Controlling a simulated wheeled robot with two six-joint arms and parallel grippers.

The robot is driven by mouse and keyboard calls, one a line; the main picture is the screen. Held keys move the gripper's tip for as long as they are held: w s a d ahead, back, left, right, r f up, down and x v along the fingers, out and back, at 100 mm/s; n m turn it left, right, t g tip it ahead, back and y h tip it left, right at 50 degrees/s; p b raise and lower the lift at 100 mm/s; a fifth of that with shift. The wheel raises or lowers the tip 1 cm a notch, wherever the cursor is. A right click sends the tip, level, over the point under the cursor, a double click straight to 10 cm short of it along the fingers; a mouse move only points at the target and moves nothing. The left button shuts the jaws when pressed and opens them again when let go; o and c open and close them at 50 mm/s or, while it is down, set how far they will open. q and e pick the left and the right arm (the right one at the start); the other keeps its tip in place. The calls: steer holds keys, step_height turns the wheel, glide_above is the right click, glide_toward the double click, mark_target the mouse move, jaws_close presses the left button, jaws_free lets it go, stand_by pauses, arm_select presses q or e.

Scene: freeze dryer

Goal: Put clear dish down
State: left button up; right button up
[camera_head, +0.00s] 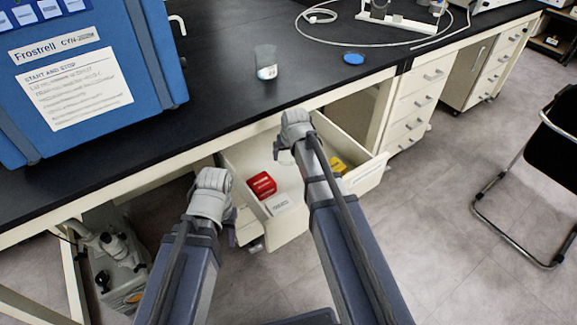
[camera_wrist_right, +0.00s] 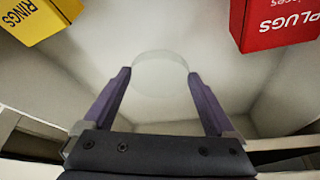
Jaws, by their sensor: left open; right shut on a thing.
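The clear dish (camera_wrist_right: 160,75) is a faint, round, see-through disc between the fingertips of my right gripper (camera_wrist_right: 160,88) in the right wrist view. The right gripper is shut on it, over the inside of the open drawer (camera_head: 372,176). I cannot tell whether the dish touches the drawer bottom.
On the black bench (camera_head: 215,105) stand a beaker (camera_head: 266,62), a blue round item (camera_head: 354,58) and the blue freeze dryer (camera_head: 150,60).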

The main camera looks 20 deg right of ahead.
mark_target(289, 161)
steer(key=shift+f+b, duration=1.8)
steer(key=shift+b, duration=0.05)
steer(key=shift+f, duration=0.1)
steer(key=shift+f, duration=0.15)
steer(key=o, duration=1.1)
steer(key=shift+r, duration=0.2)
steer(key=p+v, duration=1.1)
steer(key=v, duration=0.1)
